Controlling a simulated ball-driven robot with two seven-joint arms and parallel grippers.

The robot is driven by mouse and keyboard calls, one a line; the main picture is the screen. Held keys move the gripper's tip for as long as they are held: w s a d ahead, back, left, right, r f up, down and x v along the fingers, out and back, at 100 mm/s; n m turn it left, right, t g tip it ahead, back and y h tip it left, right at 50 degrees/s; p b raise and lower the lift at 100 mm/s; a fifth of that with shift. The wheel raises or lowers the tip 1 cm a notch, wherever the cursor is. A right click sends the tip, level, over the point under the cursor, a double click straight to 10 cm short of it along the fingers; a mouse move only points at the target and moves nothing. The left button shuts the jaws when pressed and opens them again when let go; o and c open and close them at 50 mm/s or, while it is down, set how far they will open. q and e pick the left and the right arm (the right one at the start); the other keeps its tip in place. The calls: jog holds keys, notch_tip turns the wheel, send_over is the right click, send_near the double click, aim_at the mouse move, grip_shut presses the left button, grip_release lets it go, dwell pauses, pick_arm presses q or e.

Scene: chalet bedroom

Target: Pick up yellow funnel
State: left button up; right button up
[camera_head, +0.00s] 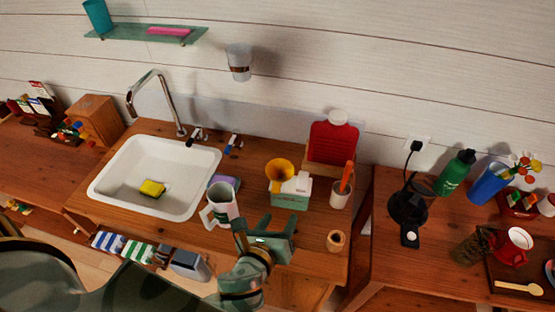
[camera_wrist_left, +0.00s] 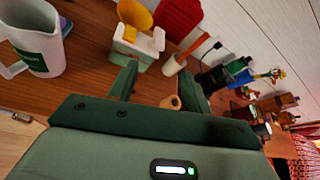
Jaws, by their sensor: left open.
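The yellow funnel (camera_head: 279,172) stands on the wooden counter with its wide mouth up, at the back left of a green and white box (camera_head: 290,198). The funnel's lower part is hidden by the box. In the left wrist view the funnel (camera_wrist_left: 134,13) shows at the top edge, just past the box (camera_wrist_left: 138,45). My left gripper (camera_head: 265,222) is open and empty, in front of the box and apart from the funnel. Its two fingers (camera_wrist_left: 160,82) point toward the counter near the box. My right gripper is not in view.
A white jug (camera_head: 220,205) stands just left of my left gripper. A white cup with an orange-handled tool (camera_head: 340,194) and a small wooden cup (camera_head: 336,241) are to the right. A red board (camera_head: 333,143) stands behind. The sink (camera_head: 128,196) is at left.

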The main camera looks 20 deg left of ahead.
pick_arm(q)
jog(key=a+f+m+y, duration=0.2)
jog(key=a+y, duration=0.1)
jog(key=a, duration=0.1)
jog(key=b, duration=0.2)
send_near(276, 191)
jog(key=shift+g, duration=0.4)
jog(key=x, duration=0.5)
jog(key=shift+w+a+r, duration=0.15)
jog(key=shift+w+r, duration=0.05)
jog(key=shift+r, duration=0.15)
jog(key=x, duration=0.6)
jog(key=shift+w+f+b, duration=0.15)
jog(key=shift+b, duration=0.2)
jog(key=c, duration=1.1)
